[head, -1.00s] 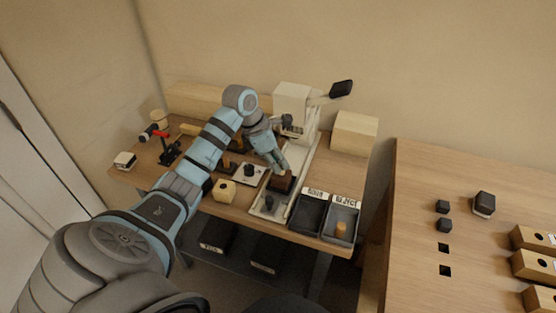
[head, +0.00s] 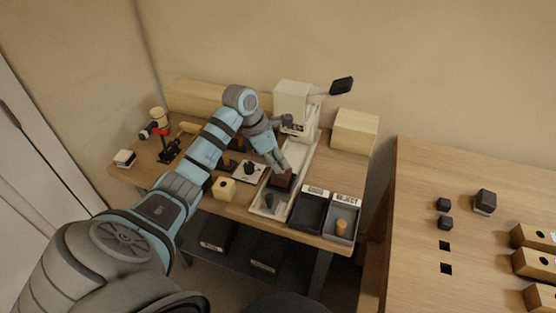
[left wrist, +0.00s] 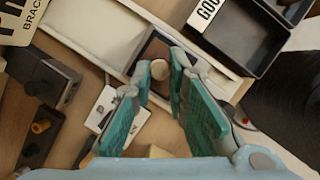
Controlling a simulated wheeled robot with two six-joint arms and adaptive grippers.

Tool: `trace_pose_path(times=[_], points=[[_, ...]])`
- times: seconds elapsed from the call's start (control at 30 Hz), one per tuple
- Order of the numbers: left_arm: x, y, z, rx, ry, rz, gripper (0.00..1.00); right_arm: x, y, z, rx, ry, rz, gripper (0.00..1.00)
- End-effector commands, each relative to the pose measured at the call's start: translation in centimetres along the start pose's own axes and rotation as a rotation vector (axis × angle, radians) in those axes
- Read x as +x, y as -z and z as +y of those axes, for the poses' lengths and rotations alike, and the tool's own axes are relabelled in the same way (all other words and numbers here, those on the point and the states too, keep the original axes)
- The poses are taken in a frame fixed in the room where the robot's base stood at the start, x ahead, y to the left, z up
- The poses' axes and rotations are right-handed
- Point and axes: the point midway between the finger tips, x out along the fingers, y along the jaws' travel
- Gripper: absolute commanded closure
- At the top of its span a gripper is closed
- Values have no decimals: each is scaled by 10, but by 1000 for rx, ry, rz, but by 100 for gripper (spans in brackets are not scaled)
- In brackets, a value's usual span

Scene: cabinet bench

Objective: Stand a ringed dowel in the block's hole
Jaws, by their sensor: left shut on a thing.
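My left gripper (head: 281,166) reaches down over a dark brown block (head: 283,183), which sits in a long white tray on the bench. The left wrist view shows the brown block (left wrist: 154,48) below the teal-padded fingers of my left gripper (left wrist: 160,75). The pale round end of a dowel (left wrist: 160,69) shows between those fingers, which are shut on it. The dowel is seen end-on over the block. Its ring and lower end are hidden, so I cannot tell how deep it sits in the hole. My right gripper is not in view.
A cream holed block (head: 224,188) and a knobbed white plate (head: 240,177) stand left. A press-like machine (head: 293,100) stands behind.

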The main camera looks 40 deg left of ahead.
Motion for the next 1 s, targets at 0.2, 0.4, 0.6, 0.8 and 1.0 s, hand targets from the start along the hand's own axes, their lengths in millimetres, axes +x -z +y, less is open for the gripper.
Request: trace_pose_path(times=[0.2,0.4,0.6,0.8,1.0], points=[[2,1,0,0,0,0,95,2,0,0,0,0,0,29],[5,2,0,0,0,0,95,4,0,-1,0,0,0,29],[4,2,0,0,1,1,95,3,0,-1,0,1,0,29],[4,2,0,0,0,0,62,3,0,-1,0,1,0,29],[4,2,0,0,0,0,61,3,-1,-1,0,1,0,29]])
